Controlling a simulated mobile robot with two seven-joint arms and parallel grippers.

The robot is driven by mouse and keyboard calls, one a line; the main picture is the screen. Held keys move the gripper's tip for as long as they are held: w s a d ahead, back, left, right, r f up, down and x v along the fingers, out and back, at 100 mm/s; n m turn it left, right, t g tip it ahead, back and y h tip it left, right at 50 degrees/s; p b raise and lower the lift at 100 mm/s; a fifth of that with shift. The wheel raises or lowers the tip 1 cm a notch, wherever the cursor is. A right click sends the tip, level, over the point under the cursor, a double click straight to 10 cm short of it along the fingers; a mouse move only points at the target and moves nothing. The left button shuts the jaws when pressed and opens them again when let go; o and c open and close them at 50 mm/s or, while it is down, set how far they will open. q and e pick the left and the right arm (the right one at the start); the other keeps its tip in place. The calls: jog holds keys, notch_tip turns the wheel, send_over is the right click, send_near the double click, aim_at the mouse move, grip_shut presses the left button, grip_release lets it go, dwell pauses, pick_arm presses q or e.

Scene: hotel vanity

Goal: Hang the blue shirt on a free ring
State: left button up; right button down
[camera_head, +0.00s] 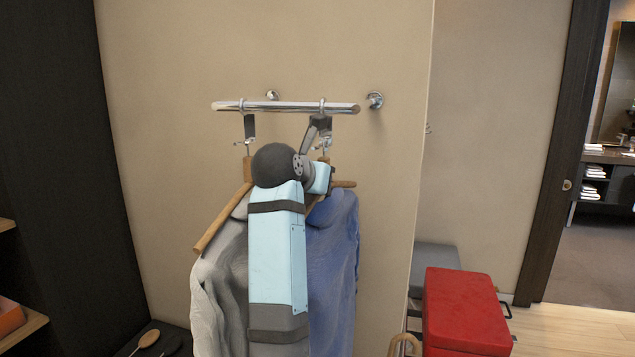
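A chrome rail (285,107) is on the beige wall, with a left ring (242,103) and a right ring (322,104). A dark piece and hook hang below each. A grey-white shirt (215,290) hangs on a wooden hanger (222,220) below the left ring. The blue shirt (335,250) is on a wooden hanger (343,184) below the right ring. My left arm rises in front of both shirts. Its gripper (317,128) is at the right hanger's hook, largely hidden by the wrist. I cannot tell if its fingers are closed or if the hook is seated. My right gripper is not in view.
A red-topped bench (465,310) and a grey seat (436,257) stand at the lower right. A dark panel and wooden shelves (22,330) are at the left. A wooden spoon-like item (147,340) lies low on a dark surface. The wall beside the rail is clear.

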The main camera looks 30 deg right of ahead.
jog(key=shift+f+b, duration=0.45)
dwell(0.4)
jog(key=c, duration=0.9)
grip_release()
